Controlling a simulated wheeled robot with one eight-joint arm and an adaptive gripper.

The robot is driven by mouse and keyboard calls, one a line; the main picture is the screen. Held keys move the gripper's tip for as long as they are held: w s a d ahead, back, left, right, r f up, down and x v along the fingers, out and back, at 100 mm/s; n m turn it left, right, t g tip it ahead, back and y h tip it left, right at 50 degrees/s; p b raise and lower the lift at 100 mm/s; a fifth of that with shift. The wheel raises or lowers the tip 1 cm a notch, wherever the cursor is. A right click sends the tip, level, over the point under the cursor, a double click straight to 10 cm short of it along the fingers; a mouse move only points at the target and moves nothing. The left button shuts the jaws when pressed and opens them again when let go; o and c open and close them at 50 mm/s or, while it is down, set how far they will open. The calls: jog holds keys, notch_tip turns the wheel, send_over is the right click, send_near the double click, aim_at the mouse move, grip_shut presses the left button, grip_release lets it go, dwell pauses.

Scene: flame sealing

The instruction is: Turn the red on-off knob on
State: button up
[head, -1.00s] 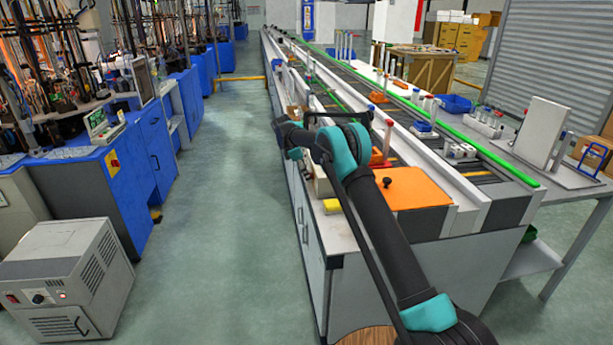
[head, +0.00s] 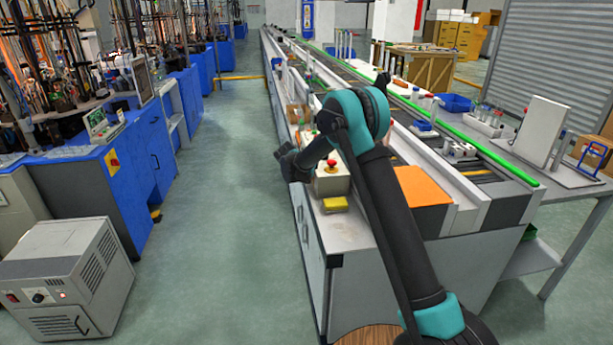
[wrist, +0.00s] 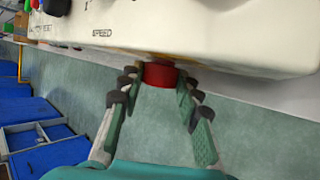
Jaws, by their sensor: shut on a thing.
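The red knob (wrist: 161,74) sticks out of the side of a cream control box (wrist: 215,30) in the wrist view. My gripper (wrist: 160,82) has its two fingers on either side of the knob and is shut on it. The marking "SPEED" shows on the box left of the knob. In the head view the cream box (head: 331,186) stands on the bench edge, with a red button (head: 332,163) on top. My arm's dark end is at the box's left side there; the fingertips and the knob cannot be made out.
A yellow block (head: 335,204) lies on the bench in front of the box. An orange board (head: 424,186) is to the right, beyond my arm. The long conveyor runs to the back. The green floor (head: 215,220) left of the bench is clear.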

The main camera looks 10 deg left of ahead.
jog(key=t, duration=0.1)
jog(key=m+t, duration=0.1)
jog(key=t, duration=0.3)
jog(key=shift+s+f+y, duration=0.25)
jog(key=shift+f+y, duration=0.05)
jog(key=shift+f, duration=0.05)
jog(key=shift+f+m+t, duration=0.15)
jog(key=shift+m+t, duration=0.3)
jog(key=shift+t, duration=0.65)
jog(key=shift+f+m+t, duration=0.1)
jog(key=shift+m+t, duration=0.35)
jog(key=shift+t, duration=0.65)
jog(key=shift+d, duration=0.1)
jog(key=o, duration=1.2)
jog(key=shift+s+a, duration=0.25)
jog(key=shift+s, duration=1.75)
jog(key=shift+s+a, duration=0.2)
jog(key=shift+s, duration=1.8)
